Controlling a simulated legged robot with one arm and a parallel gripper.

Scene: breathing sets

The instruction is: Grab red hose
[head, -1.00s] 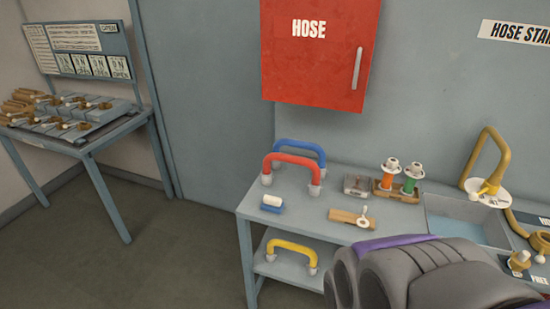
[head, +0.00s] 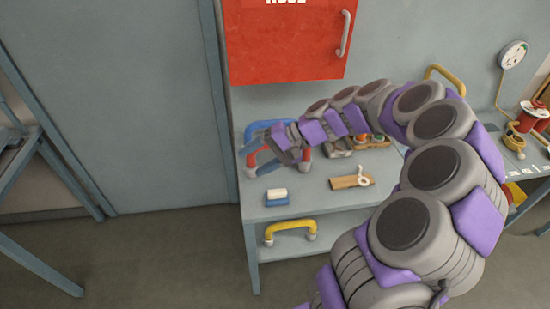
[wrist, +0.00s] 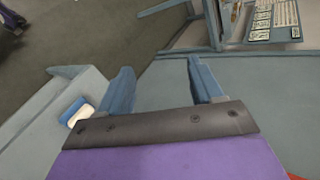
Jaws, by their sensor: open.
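The red hose (head: 258,158) is a short arched handle-like piece with grey ends, standing on the upper shelf of the table below the red cabinet. My gripper (head: 288,151) is open and is in front of the hose's middle in the head view, hiding part of it. I cannot tell whether they touch. The blue hose (head: 256,130) stands just behind the red one, also partly covered. In the wrist view the open jaws (wrist: 161,68) have nothing between them but floor and wall behind; the red hose does not show there.
A blue-and-white block (head: 276,196) lies in front of the red hose. A wooden piece with a ring (head: 350,182) lies to the right. A yellow hose (head: 290,227) is on the lower shelf. The red cabinet (head: 285,50) hangs above. Open floor lies to the left.

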